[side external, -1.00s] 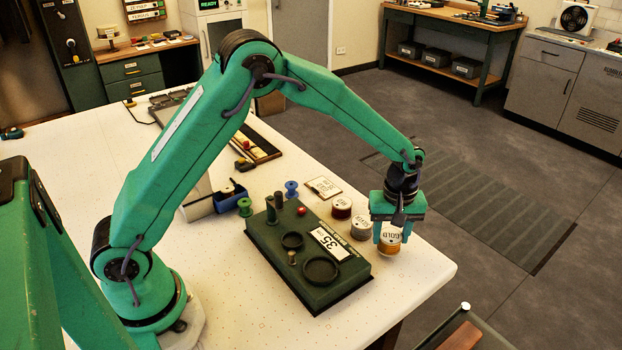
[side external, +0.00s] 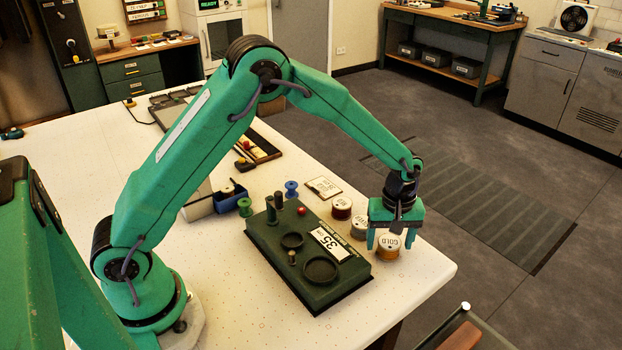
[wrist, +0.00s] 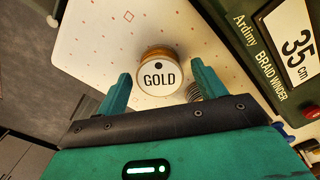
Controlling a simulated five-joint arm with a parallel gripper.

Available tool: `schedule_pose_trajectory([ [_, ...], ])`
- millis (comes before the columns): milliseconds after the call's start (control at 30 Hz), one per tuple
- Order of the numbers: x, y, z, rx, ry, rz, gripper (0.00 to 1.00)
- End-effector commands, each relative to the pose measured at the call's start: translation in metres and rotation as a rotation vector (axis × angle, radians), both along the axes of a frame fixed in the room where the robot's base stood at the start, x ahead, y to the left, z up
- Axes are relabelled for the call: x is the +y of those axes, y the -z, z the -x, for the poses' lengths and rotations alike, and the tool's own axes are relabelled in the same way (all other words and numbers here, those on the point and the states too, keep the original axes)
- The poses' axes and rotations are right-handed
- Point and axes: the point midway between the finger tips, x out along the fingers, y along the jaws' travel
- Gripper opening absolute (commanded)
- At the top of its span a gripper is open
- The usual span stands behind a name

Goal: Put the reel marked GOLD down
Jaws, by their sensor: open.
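The reel marked GOLD (side external: 389,246) stands upright on the white table near its right corner, its label facing up. It also shows in the wrist view (wrist: 159,75), just beyond the fingertips, with its label readable. My gripper (side external: 396,240) is open above the reel, its two fingers spread to either side of it. In the wrist view the fingers of my gripper (wrist: 160,82) stand apart with a gap to the reel on each side.
A silver-edged reel (side external: 359,228) and a dark red reel (side external: 342,209) stand close by to the left. The dark green braid winder (side external: 290,262) with a "35 cm" card lies left of the reels. The white table (side external: 420,272) is bare towards its near right corner.

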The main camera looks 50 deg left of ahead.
Motion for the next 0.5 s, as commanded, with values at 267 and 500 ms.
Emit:
schedule_pose_trajectory([
  [267, 0.0, -0.01, -0.001, -0.002, 0.0, 0.0, 0.7],
  [500, 0.0, -0.038, -0.001, -0.004, 0.0, 0.002, 0.7],
])
